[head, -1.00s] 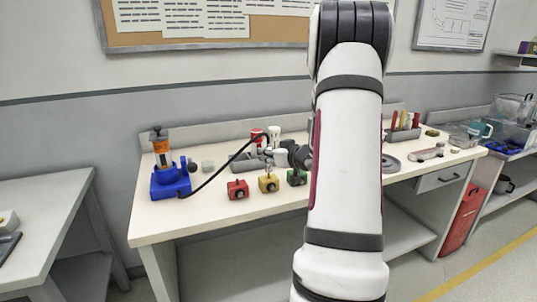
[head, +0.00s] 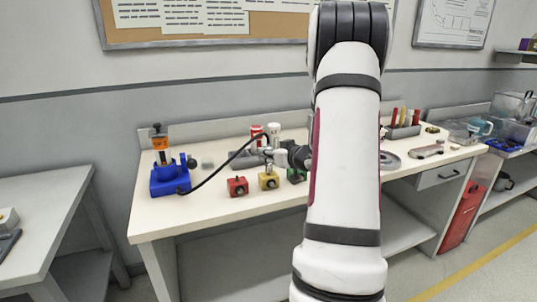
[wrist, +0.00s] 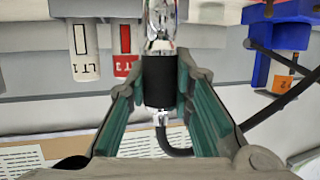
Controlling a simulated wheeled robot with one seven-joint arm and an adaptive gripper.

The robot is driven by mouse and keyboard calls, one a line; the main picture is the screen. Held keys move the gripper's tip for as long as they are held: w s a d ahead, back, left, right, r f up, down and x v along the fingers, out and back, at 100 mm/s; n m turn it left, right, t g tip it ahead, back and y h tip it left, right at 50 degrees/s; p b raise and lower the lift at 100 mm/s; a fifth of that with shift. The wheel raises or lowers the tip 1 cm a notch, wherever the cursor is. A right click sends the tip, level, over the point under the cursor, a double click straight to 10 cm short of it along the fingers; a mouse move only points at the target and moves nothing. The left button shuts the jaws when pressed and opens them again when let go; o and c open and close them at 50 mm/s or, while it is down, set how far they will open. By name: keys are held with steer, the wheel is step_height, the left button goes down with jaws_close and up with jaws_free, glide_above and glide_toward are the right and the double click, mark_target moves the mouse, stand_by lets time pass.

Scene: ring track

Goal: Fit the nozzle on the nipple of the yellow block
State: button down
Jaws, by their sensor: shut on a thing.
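The yellow block (head: 268,181) stands on the workbench between a red block (head: 238,187) and a green block (head: 296,175). It has a dark round part on its front; I cannot make out its nipple. In the wrist view my gripper (wrist: 163,88) is shut on the black sleeve of the nozzle (wrist: 162,80). The nozzle's clear, shiny end points to the top of that view, and a black hose (wrist: 176,140) curves from its other end. In the head view my gripper (head: 290,157) shows partly behind my arm, above and behind the yellow and green blocks. The yellow block is not visible in the wrist view.
The hose runs to a blue pump (head: 170,180) with an orange-labelled cylinder at the bench's left. A tool holder (head: 403,130) is at the right. The bench front left is clear.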

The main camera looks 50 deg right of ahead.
steer(key=shift+f, duration=0.35)
stand_by(0.3)
steer(key=c, duration=1.3)
jaws_free()
steer(key=shift+s, duration=0.1)
steer(key=v, duration=1.1)
steer(key=shift+s+a+r, duration=0.1)
steer(key=shift+s+a, duration=0.05)
steer(key=shift+s, duration=0.2)
